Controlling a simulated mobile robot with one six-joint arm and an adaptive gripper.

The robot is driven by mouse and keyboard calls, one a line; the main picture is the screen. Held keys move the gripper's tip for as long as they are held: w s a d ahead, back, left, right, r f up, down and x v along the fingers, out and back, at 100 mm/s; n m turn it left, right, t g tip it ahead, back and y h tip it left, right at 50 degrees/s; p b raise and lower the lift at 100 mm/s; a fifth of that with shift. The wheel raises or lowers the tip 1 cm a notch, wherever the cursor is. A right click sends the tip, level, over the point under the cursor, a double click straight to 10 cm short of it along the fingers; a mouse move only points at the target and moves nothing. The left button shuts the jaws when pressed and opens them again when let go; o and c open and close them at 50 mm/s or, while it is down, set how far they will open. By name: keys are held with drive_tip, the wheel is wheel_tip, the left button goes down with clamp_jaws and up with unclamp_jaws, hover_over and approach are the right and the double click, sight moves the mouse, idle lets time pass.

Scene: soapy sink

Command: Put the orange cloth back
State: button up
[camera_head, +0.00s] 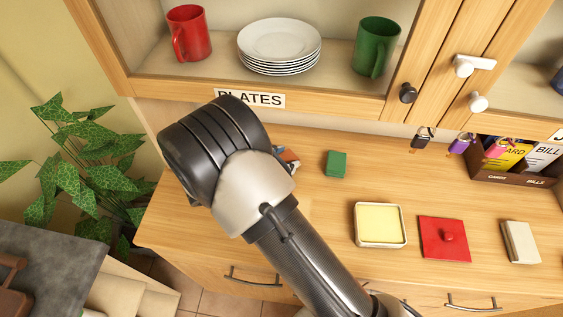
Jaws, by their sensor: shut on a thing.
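I cannot make out an orange cloth in the head view. My arm crosses the middle of the picture, and its dark joint covers part of the counter. My gripper is not in view. A small patch of orange-red, white and blue (290,157) shows just right of my arm's joint, partly hidden by it; I cannot tell what it is.
Above the counter (330,215) is an open cupboard with a red mug (188,33), white plates (279,45) and a green mug (376,47). On the counter are a green block (336,164), a yellow-filled tray (400,244), a red lidded item (444,239) and a card box (512,184).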

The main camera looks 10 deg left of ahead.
drive_tip(key=shift+r, duration=0.1)
drive_tip(key=o, duration=0.9)
drive_tip(key=shift+o, duration=0.2)
drive_tip(key=shift+r, duration=0.15)
drive_tip(key=p+v, duration=0.3)
drive_tip(key=v, duration=0.8)
drive_tip(key=shift+s+a, duration=0.25)
drive_tip(key=shift+s, duration=0.1)
